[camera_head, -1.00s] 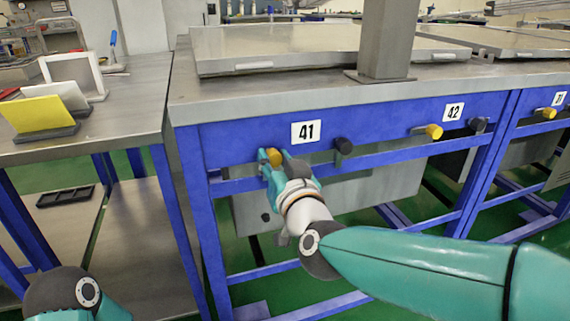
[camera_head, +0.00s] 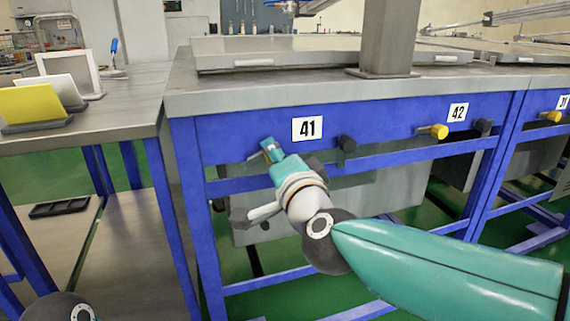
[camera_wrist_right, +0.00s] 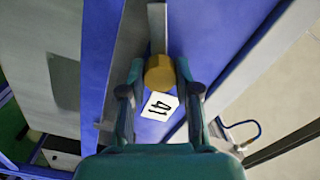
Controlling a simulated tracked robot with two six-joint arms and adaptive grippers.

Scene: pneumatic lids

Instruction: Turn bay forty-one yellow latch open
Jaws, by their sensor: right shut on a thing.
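The bay 41 latch has a round yellow knob (camera_wrist_right: 160,73) with a grey bar behind it. In the right wrist view the knob sits between the two dark fingers of my right gripper (camera_wrist_right: 159,80), which is shut on it. In the head view my right gripper (camera_head: 268,150) reaches the blue frame left of the 41 label (camera_head: 307,128) and hides the knob. The label also shows beside the knob in the wrist view (camera_wrist_right: 160,106). My left gripper is out of view; only a piece of that arm shows at bottom left.
A grey post (camera_head: 388,40) stands on the bench. A side table (camera_head: 110,115) with panels is at left.

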